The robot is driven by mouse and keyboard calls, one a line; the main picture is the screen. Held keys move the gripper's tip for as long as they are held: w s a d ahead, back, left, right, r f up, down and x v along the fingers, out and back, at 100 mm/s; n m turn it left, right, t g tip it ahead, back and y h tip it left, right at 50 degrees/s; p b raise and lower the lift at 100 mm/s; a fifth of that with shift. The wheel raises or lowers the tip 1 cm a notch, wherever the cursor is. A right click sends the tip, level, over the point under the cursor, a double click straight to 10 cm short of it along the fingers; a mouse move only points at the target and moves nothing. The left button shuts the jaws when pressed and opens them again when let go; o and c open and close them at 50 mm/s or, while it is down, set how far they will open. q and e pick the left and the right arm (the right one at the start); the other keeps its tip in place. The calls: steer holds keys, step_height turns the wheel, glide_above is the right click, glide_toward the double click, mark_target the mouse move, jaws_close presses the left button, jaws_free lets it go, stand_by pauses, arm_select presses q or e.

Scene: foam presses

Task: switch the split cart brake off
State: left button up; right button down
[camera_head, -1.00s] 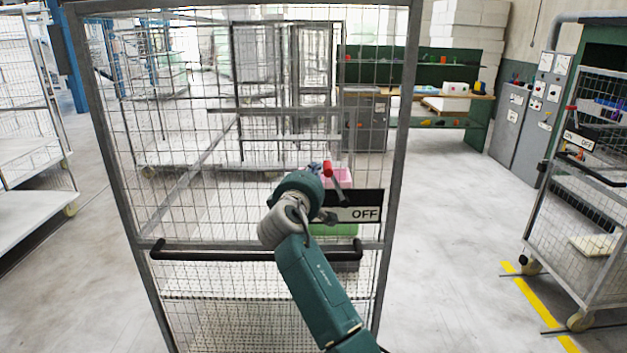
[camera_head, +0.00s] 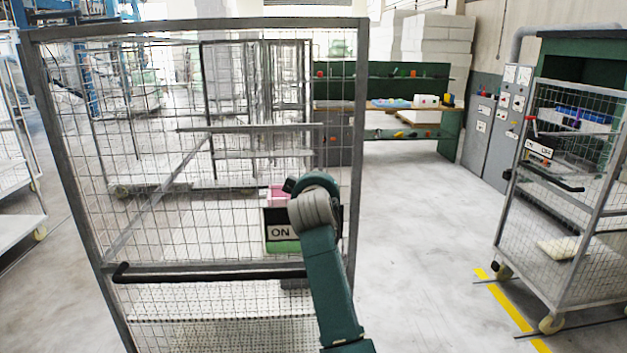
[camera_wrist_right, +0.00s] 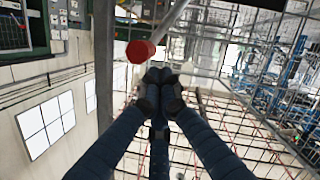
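The cart (camera_head: 361,110) with the brake, a tall grey mesh cage, stands right in front of me. Its ON/OFF plate (camera_head: 281,233) shows ON in the head view; my right arm covers the OFF side. The brake lever is hidden there behind my wrist. In the right wrist view the lever's red knob (camera_wrist_right: 140,52) tops a grey rod. My right gripper (camera_wrist_right: 161,80) has its dark fingers together, with nothing seen between them, and its tips appear just below and right of the knob. Contact cannot be told. My left gripper is not in view.
A black handle bar (camera_head: 200,275) crosses the cart's front below the plate. A second mesh cart (camera_head: 560,215) with its own red lever and ON/OFF plate stands at right, beside a yellow floor line (camera_head: 512,316). Clear floor (camera_head: 420,240) lies between the carts.

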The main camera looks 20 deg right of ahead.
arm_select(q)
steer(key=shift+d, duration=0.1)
arm_select(e)
steer(key=shift+d+f+m, duration=0.1)
steer(key=shift+d+m, duration=0.2)
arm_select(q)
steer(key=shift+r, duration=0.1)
arm_select(e)
steer(key=shift+s+d, duration=0.15)
